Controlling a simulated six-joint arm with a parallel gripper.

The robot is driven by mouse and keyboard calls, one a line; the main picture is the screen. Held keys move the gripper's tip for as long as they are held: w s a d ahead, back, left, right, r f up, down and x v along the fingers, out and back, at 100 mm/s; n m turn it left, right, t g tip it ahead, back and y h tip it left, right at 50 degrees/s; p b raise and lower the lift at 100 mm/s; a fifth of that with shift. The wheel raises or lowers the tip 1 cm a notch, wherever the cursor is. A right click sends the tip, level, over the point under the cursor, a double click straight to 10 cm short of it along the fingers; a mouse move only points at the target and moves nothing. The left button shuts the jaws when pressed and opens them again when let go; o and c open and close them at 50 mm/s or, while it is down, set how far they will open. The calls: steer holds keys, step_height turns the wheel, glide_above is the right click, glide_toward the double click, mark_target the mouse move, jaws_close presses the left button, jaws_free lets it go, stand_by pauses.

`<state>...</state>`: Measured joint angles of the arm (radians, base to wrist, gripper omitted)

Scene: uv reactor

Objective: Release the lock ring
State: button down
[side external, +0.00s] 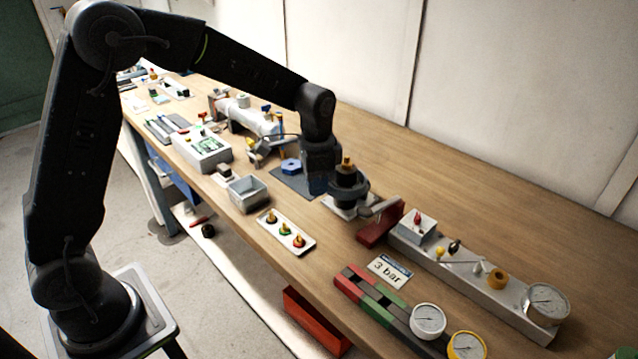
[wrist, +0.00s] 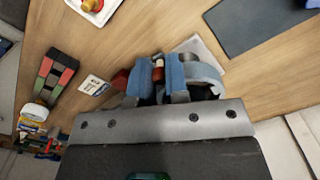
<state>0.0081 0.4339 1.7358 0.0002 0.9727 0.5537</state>
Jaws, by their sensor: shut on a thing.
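A dark lock ring (side external: 350,190) sits around an upright fitting with a brass-coloured top (side external: 347,163), on a pale base plate (side external: 338,211). My gripper (side external: 322,188) points down at the left side of the ring, touching it or overlapping it in this view. In the wrist view, my gripper's fingers (wrist: 158,78) are close together with a small red-and-white piece showing between them. A curved blue-grey part of the ring (wrist: 205,75) shows beside the right finger. The fingers hide the exact grip on the ring.
A red block with a grey cylinder (side external: 380,226) stands close to the right. Beyond it is a long grey manifold (side external: 470,282) with gauges. A white tray (side external: 286,232) with several coloured fittings lies in front. A dark mat (side external: 297,183) lies behind-left. Bare table lies to the back right.

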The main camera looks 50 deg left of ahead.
steer(key=shift+w+a+m, duration=0.2)
steer(key=shift+a+m, duration=0.35)
steer(key=shift+m, duration=0.3)
steer(key=shift+w+a+m, duration=0.2)
steer(key=shift+a+m, duration=0.35)
steer(key=shift+m, duration=0.3)
steer(key=shift+w+a+m, duration=0.35)
steer(key=shift+a+m, duration=0.1)
steer(key=shift+m, duration=0.45)
steer(key=shift+w+a+m, duration=0.35)
steer(key=shift+a+m, duration=0.1)
steer(key=shift+m, duration=0.45)
steer(key=c, duration=1.1)
jaws_free()
steer(key=shift+a, duration=0.1)
steer(key=shift+r, duration=0.15)
step_height(320, 180, up, 14)
steer(key=shift+f, duration=0.2)
